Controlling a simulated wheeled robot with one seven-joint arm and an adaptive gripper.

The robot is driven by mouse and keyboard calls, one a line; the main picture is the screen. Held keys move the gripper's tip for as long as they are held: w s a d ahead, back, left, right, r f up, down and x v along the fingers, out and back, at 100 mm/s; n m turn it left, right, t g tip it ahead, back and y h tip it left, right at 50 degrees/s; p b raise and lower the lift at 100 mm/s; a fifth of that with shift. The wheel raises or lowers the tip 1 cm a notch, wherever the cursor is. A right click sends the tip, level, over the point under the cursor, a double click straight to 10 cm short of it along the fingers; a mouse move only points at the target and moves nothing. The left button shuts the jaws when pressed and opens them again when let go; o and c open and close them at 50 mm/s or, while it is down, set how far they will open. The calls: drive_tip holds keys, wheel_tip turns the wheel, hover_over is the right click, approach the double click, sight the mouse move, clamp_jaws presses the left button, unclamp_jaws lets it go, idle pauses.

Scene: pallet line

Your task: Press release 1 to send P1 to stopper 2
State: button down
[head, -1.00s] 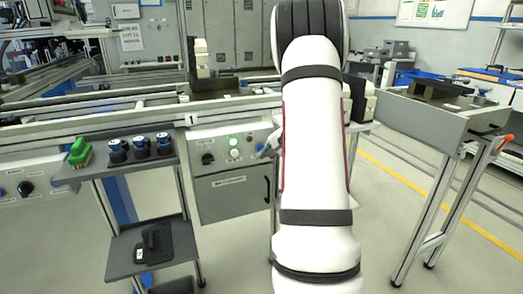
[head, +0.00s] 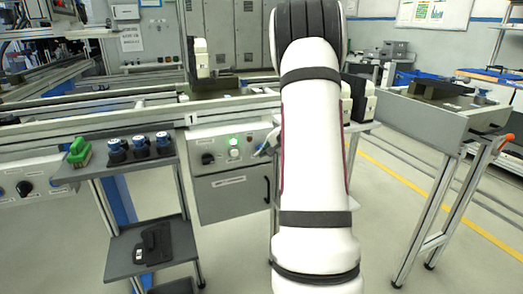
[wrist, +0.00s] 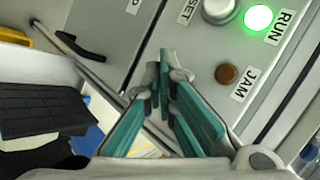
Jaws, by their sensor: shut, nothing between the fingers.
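The grey control panel (head: 222,148) under the line carries a lit green lamp (head: 234,141), a pale button below it and a black knob (head: 208,159). In the wrist view the lit green lamp (wrist: 258,18) is marked RUN, a white button (wrist: 219,8) RESET and a brown lamp (wrist: 227,74) JAM. No release 1 label can be read. My gripper (wrist: 165,72) is shut and empty, its teal fingers close before the panel, left of the JAM lamp. In the head view its end shows just right of the panel lamps. A dark pallet-like plate (head: 222,93) lies on the line; I cannot tell whether it is P1.
A sign "1" (head: 191,119) is on the line's front rail (head: 90,136). A side shelf (head: 125,165) holds blue-topped parts (head: 140,147) and a green item (head: 79,151). A black handle (wrist: 80,47) shows in the wrist view.

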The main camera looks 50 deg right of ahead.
drive_tip(key=shift+w+d, duration=0.2)
drive_tip(key=shift+w, duration=0.2)
idle(0.4)
drive_tip(key=shift+s+b, duration=0.15)
drive_tip(key=shift+b, duration=0.2)
drive_tip(key=shift+s+a+b, duration=0.45)
drive_tip(key=shift+s+b, duration=0.1)
drive_tip(key=shift+s, duration=0.05)
drive_tip(key=shift+s, duration=0.1)
